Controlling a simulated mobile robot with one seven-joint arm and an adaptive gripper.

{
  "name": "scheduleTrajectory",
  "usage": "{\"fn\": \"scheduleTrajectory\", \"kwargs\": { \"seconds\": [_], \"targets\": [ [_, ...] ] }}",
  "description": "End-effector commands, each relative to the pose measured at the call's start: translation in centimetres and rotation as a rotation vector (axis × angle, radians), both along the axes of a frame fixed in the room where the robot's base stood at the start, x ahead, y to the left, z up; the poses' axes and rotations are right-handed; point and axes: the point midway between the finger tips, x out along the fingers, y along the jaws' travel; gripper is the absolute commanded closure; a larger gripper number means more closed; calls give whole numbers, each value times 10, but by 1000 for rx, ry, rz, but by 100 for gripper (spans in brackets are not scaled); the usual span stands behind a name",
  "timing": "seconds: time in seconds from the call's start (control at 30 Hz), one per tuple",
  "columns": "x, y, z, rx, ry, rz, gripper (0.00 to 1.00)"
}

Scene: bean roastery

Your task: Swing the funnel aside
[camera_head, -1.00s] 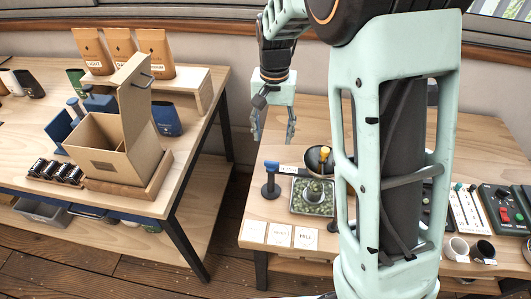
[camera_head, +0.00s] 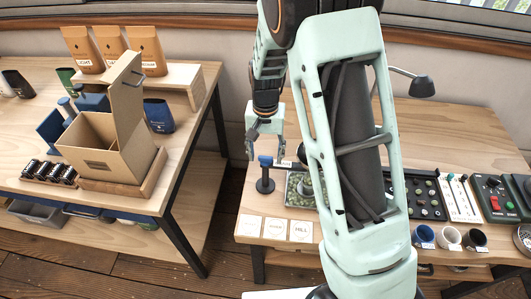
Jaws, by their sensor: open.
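My gripper (camera_head: 265,156) is open and empty, fingers pointing down. In the picture it overlaps the top of a short dark post with a blue cap (camera_head: 265,161) at the left of the right-hand table. I cannot tell whether it touches the post. The post stands on a round dark base beside a tray of green beans (camera_head: 293,203). A grey cup-like piece (camera_head: 305,187) shows in the tray, partly behind my arm. I cannot make out the funnel for certain; my arm hides much of the area right of the post.
White cards (camera_head: 275,229) lie at the table's front left. Control panels (camera_head: 495,198) and several small cups (camera_head: 450,237) are at the right. A lamp (camera_head: 422,86) stands behind. The left table (camera_head: 195,120) holds an open cardboard box (camera_head: 105,150), with a gap between the tables.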

Motion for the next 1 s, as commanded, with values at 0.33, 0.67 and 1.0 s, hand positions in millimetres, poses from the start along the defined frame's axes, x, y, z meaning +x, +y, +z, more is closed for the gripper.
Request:
{"fn": "scheduleTrajectory", "kwargs": {
  "seconds": [0.33, 0.67, 1.0],
  "targets": [
    [0, 0, 0, 0, 1, 0, 76],
    [0, 0, 0, 0, 1, 0, 100],
    [0, 0, -1, 0, 1, 59, 100]
  ]
}}
